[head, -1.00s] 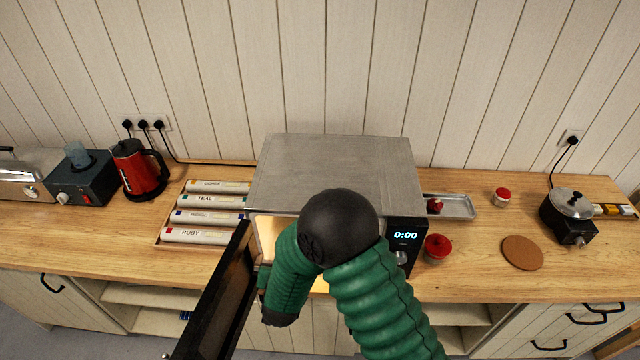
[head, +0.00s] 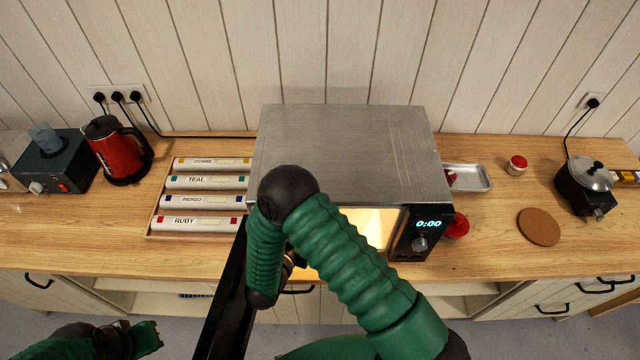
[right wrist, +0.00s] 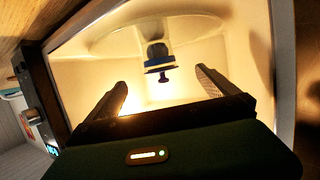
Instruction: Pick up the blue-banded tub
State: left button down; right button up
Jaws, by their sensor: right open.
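The blue-banded tub (right wrist: 158,66) shows in the right wrist view inside the lit microwave (head: 350,150). It appears upside down there, with a dark knob towards the bottom of the picture. It stands on the pale round turntable (right wrist: 115,40). My right gripper (right wrist: 161,82) is open and empty, its two fingers pointing into the cavity with the tub beyond and between them. In the head view my right arm hides that gripper and the tub. My left gripper (head: 140,340) is at the lower left, low in front of the counter; its jaws are unclear.
The dark microwave door (head: 225,310) hangs open beside my right forearm. A rack of labelled rolls (head: 205,200) and a red kettle (head: 117,150) stand to the left. To the right are a red-topped jar (head: 457,227), a metal tray (head: 472,178), a cork mat (head: 538,227) and a pot (head: 588,178).

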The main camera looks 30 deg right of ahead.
jog(key=x, duration=0.1)
jog(key=b+x, duration=0.1)
jog(key=x, duration=0.1)
jog(key=s+b+x, duration=0.1)
jog(key=shift+w+d, duration=0.25)
jog(key=shift+d, duration=0.35)
jog(key=b+x, duration=0.2)
jog(key=x, duration=0.4)
jog(key=shift+w+d+f, duration=0.15)
jog(key=shift+w+f, duration=0.05)
jog(key=shift+w, duration=0.2)
jog(key=b+x, duration=0.2)
jog(key=x, duration=0.1)
jog(key=shift+w+d+f, duration=0.1)
jog(key=shift+w+f, duration=0.05)
jog(key=shift+w, duration=0.05)
jog(key=shift+w+d, duration=0.15)
jog(key=shift+w, duration=0.05)
pick_arm(q)
notch_tip(320, 180, down, 6)
jog(key=s, duration=0.1)
jog(key=shift+s+a, duration=0.25)
jog(key=shift+s, duration=0.1)
pick_arm(e)
jog(key=shift+w, duration=0.15)
